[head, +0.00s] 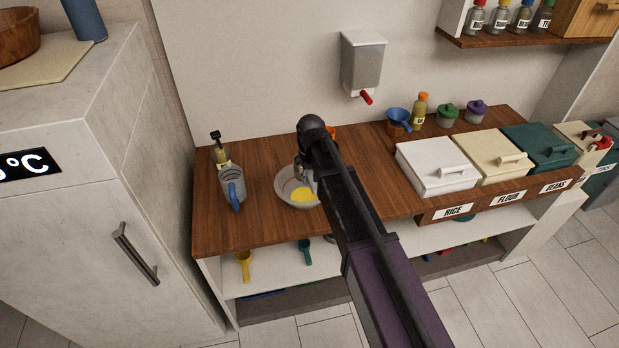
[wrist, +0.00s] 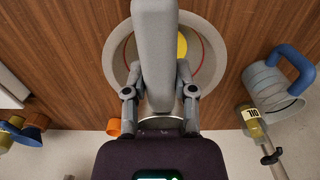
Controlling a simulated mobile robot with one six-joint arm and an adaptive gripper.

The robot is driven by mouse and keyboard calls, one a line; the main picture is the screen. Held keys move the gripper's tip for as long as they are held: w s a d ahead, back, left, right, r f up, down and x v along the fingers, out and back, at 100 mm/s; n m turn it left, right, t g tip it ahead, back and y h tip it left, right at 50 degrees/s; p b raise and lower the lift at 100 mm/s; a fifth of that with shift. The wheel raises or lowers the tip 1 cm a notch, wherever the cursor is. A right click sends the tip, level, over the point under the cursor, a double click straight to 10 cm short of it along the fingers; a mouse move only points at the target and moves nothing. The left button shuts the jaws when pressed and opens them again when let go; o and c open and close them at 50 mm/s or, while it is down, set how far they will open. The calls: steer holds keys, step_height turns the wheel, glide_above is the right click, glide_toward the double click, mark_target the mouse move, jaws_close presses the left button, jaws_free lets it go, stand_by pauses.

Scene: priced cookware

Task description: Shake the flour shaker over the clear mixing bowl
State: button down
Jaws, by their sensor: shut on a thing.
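The mixing bowl (head: 282,192) stands on the wooden counter, pale grey, with a yellow patch and a thin red line inside. It also shows in the wrist view (wrist: 112,55), partly covered by the held thing. My gripper (wrist: 159,93) is shut on a long pale grey body, the flour shaker (wrist: 155,45) as far as I can tell. The shaker is above the bowl and crosses it in the wrist view. In the head view my gripper (head: 304,178) is over the bowl, and my arm hides most of the shaker. Falling flour cannot be made out.
A grey jug with a blue handle (head: 233,188) and an oil bottle (head: 222,157) stand left of the bowl. An orange thing (head: 331,131) is partly hidden behind my arm. Lidded bins (head: 436,166) stand right; a wall dispenser (head: 362,62) hangs behind.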

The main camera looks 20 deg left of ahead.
steer(key=shift+d, duration=0.55)
steer(key=shift+a, duration=0.15)
steer(key=a, duration=0.2)
steer(key=shift+a, duration=0.3)
steer(key=shift+d, duration=1.4)
steer(key=shift+a, duration=0.1)
steer(key=shift+a, duration=1.3)
